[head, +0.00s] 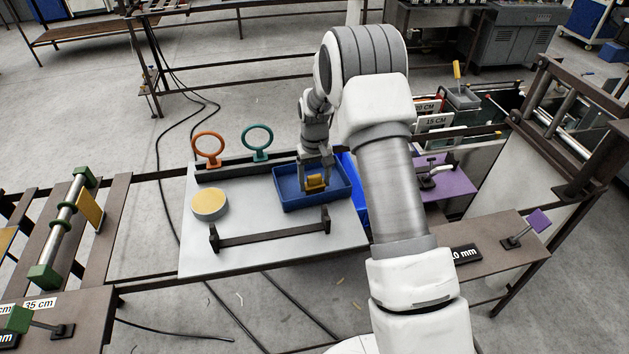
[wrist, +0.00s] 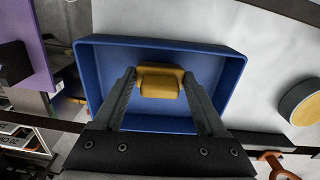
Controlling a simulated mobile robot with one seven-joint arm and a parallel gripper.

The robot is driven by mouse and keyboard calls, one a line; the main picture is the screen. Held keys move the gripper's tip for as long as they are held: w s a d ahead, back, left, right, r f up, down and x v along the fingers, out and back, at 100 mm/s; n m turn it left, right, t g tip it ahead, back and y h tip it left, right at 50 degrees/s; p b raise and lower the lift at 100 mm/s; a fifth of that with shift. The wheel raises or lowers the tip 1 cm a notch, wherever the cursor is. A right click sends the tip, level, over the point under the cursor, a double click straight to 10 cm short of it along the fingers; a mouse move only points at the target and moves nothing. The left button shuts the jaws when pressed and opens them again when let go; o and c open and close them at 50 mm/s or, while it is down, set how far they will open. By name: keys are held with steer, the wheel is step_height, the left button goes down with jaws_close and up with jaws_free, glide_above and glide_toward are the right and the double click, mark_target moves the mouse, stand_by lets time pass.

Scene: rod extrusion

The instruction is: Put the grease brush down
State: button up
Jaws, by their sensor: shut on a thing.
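The grease brush (head: 316,182) shows as a small yellow block in the head view, and its yellow body also shows in the wrist view (wrist: 160,82). My gripper (head: 315,185) is shut on it, with one finger on each side, seen in the wrist view (wrist: 159,84). The brush is within the outline of the blue tray (head: 284,199), whose rim surrounds it in the wrist view (wrist: 236,72). I cannot tell whether the brush touches the tray floor. The brush's underside is hidden.
The tray stands on a light grey table (head: 215,250). A round yellow-topped tin (head: 209,205) is to its left. A dark bar with upright ends (head: 270,235) is in front. An orange ring (head: 208,147) and a teal ring (head: 257,140) stand behind. A purple plate (head: 448,182) is to the right.

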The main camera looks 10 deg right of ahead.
steer(key=shift+f, duration=0.5)
steer(key=shift+f, duration=0.2)
steer(key=o, duration=1.2)
steer(key=shift+o, duration=0.2)
steer(key=shift+r, duration=0.1)
